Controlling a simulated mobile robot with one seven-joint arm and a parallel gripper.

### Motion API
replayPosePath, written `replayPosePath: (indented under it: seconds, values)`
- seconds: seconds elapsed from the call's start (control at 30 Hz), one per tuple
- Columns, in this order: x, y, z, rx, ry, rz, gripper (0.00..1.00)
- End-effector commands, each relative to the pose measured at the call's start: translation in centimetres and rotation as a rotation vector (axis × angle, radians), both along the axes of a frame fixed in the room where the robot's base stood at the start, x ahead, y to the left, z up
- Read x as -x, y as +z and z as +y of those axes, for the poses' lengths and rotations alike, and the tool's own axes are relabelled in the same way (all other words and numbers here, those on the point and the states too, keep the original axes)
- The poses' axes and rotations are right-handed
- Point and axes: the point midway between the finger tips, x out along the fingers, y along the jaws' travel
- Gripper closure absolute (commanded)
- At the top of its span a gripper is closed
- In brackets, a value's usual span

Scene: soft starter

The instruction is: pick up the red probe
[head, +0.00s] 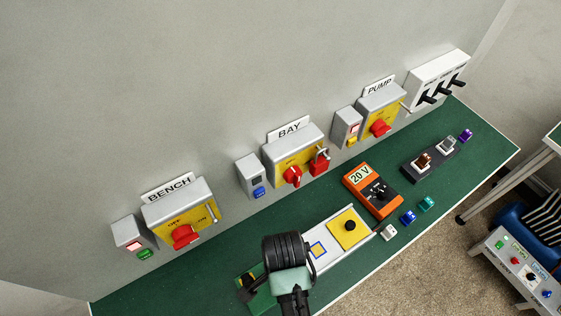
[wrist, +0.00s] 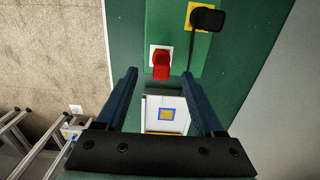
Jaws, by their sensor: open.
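The red probe (wrist: 161,66) shows in the wrist view, standing at a white square patch on a green board (wrist: 152,25). My gripper (wrist: 160,74) is open, with one dark blue finger on each side of the picture's middle. The red probe appears between the two fingertips, with nothing held. I cannot tell how far the tips are above it. In the head view my arm covers this spot and the red probe is hidden.
A black-headed piece (wrist: 207,18) with a thin stem is beside the probe, at a yellow patch. A white panel (head: 318,252) lies beyond the board on the green bench (head: 190,290). An orange meter (head: 361,201) and several small coloured blocks are farther right. Switch boxes line the wall.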

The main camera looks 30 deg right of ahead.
Motion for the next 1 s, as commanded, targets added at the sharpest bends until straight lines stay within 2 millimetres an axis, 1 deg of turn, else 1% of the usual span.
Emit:
replayPosePath:
  seconds: [0.17,0.37,0.4,0.5,0.63,0.83,0.97,1.0]
  values:
    - [0.0,-1.0,0.2,0.000,0.001,0.001,0.30]
    - [-0.1,-3.4,0.7,-0.001,0.001,0.003,0.30]
    - [-0.1,-4.1,0.6,-0.001,0.000,0.002,0.30]
    - [-0.1,-5.1,0.6,0.000,0.000,0.001,0.30]
    - [-0.1,-5.6,0.6,0.000,0.000,-0.001,0.30]
    - [-0.1,-5.6,0.6,0.001,0.000,-0.002,0.30]
    - [-0.1,-5.6,0.6,0.001,0.000,-0.001,0.54]
    - [-0.1,-5.6,0.6,0.001,0.000,-0.001,0.61]
